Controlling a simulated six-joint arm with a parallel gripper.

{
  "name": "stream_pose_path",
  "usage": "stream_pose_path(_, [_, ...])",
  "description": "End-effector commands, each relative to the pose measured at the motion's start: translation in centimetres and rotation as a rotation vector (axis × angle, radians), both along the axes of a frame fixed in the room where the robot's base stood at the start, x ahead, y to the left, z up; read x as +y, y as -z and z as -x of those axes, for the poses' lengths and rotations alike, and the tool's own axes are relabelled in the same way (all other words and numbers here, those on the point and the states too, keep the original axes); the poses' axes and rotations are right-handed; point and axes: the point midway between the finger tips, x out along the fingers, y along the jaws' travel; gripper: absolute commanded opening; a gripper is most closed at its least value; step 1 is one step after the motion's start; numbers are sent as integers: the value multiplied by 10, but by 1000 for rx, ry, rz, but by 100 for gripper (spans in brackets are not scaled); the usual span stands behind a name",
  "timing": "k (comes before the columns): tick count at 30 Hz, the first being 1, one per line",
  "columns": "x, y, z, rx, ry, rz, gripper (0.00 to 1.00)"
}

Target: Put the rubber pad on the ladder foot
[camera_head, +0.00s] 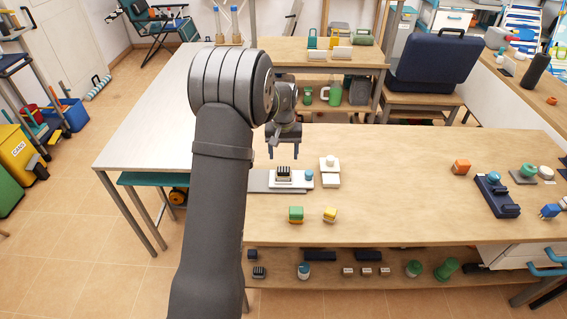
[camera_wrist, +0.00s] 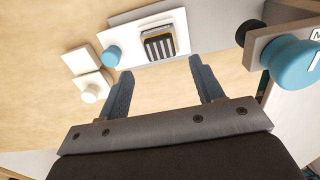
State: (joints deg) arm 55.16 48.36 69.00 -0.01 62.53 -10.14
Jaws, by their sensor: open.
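A small black ribbed block with pale stripes and a yellow edge (camera_head: 284,173) sits on a white plate (camera_head: 301,184) on the wooden bench; it also shows in the wrist view (camera_wrist: 159,45). It may be the rubber pad, but I cannot tell for certain. I cannot identify the ladder foot clearly. My gripper (camera_head: 284,155) is open and empty, above and behind the plate in the head view. In the wrist view its fingers (camera_wrist: 161,68) point toward the plate, apart from the block.
White pieces (camera_head: 330,179) stand right of the plate. The bench middle is clear.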

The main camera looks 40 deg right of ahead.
Motion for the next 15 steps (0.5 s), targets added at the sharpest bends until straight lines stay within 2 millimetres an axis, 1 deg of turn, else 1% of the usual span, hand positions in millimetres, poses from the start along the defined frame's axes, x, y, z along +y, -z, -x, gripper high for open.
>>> stream_pose_path(1, [-1,-13,-1,-2,0,4,61])
stream_pose_path(6, [0,-41,0,-1,0,1,61])
stream_pose_path(10, [0,-53,0,0,0,0,61])
stream_pose_path(15, [0,-57,0,1,0,-2,61])
